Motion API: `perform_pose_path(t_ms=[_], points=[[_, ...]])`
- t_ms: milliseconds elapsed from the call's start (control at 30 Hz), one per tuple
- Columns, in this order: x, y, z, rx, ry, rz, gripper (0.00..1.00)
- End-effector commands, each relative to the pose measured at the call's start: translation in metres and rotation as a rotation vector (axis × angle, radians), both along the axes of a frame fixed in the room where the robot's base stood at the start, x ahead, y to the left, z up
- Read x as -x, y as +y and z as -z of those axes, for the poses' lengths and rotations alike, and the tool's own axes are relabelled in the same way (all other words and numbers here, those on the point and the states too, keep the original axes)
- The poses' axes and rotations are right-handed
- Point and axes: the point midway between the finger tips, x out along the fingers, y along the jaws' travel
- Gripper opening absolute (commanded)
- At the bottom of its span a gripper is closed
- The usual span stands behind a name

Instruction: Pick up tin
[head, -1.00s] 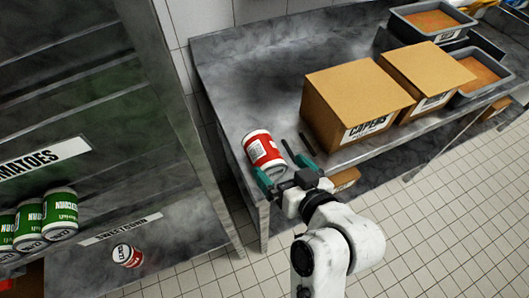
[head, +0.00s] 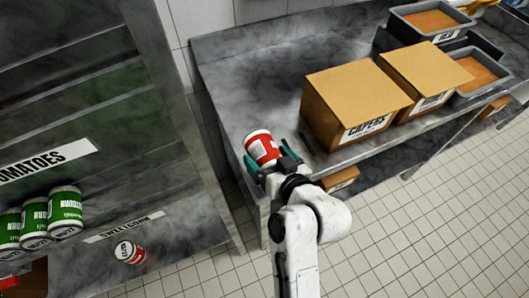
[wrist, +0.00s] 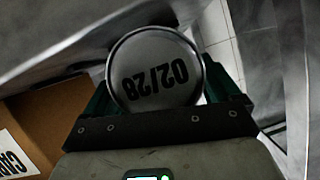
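A red and white tin (head: 262,148) is at the near left end of the steel counter. My gripper (head: 270,160) reaches it from the front, with its teal fingers on either side of the tin. In the wrist view the tin's round end (wrist: 157,75), printed "02/28", fills the space between the fingers. The fingers stand wide, about as far apart as before. Contact with the tin's sides is hard to see. The tin appears to rest on the counter.
Cardboard boxes, the nearer one marked capers (head: 355,105), stand right of the tin. Grey trays (head: 430,22) are farther back. A shelf unit at left holds green tins (head: 65,213) and a separate red tin (head: 130,252) beside a sweetcorn label.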

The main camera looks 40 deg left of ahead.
Motion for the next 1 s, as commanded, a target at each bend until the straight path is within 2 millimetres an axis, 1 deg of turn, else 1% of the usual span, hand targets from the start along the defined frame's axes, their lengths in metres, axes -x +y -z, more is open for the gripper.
perform_pose_path(t_ms=[33, 67, 600, 867, 967, 1000], points=[[0.0, 0.0, 0.0, 0.0, 0.0, 0.0, 0.85], [0.0, 0.0, 0.0, 0.0, 0.0, 0.0, 0.82], [-0.001, 0.0, -0.002, -0.002, -0.002, 0.001, 0.31], [-0.001, 0.0, -0.005, -0.003, -0.003, 0.001, 0.31], [-0.001, 0.0, -0.015, -0.005, -0.006, 0.001, 0.31], [-0.001, 0.0, -0.021, -0.005, -0.006, 0.001, 0.31]])
